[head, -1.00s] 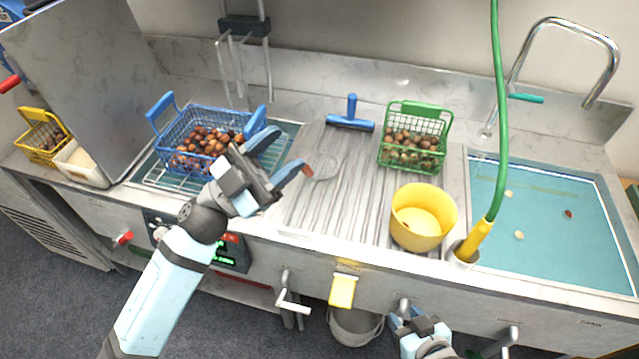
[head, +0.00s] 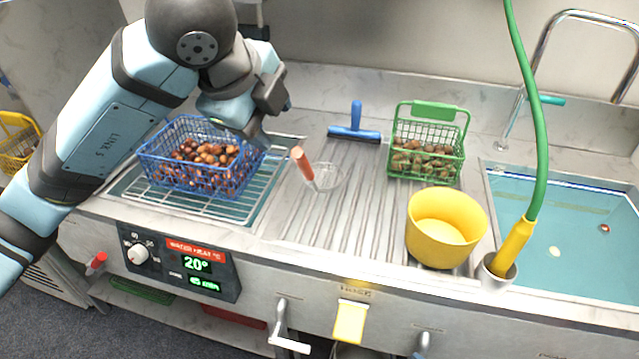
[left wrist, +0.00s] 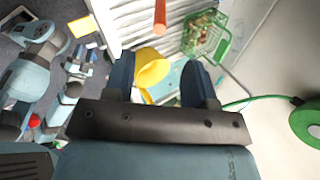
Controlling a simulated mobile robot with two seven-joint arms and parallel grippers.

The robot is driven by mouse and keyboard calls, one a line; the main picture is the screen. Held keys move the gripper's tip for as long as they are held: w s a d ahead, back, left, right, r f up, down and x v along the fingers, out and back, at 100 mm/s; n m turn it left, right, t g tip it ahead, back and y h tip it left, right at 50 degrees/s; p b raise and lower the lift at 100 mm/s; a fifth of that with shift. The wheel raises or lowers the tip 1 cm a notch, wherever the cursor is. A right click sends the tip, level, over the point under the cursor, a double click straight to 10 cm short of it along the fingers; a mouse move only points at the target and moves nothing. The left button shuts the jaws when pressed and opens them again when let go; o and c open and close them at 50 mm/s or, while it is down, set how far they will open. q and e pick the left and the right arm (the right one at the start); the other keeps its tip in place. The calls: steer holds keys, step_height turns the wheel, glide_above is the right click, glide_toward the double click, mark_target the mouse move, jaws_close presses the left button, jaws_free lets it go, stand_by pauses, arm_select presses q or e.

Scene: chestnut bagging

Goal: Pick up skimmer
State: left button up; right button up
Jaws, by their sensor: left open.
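The skimmer has an orange handle (head: 302,162) and a round wire mesh head (head: 328,178). It rests on the ribbed drainboard (head: 300,220), right of the blue basket, with its handle pointing up and left. My left gripper (head: 266,118) is above the blue basket's right end, left of and apart from the skimmer handle. In the left wrist view its two fingers (left wrist: 160,82) are spread and empty, and the orange handle (left wrist: 160,16) shows beyond them at the top edge. My right gripper is barely visible at the bottom edge of the head view.
A blue basket (head: 160,180) of chestnuts sits on a wire rack at left. A green basket (head: 433,112) of chestnuts, a blue squeegee (head: 355,133) and a yellow bucket (head: 412,235) stand around the drainboard. A green hose (head: 541,150) hangs at right beside the water basin (head: 590,250).

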arm_select(q)
glide_toward(300, 168)
steer(key=w+f, duration=0.2)
steer(key=x, duration=0.2)
steer(key=d+x, duration=0.1)
steer(key=x, duration=0.2)
steer(key=shift+d+f+b, duration=0.1)
steer(key=shift+d+b, duration=0.1)
steer(key=shift+b, duration=0.2)
jaws_close()
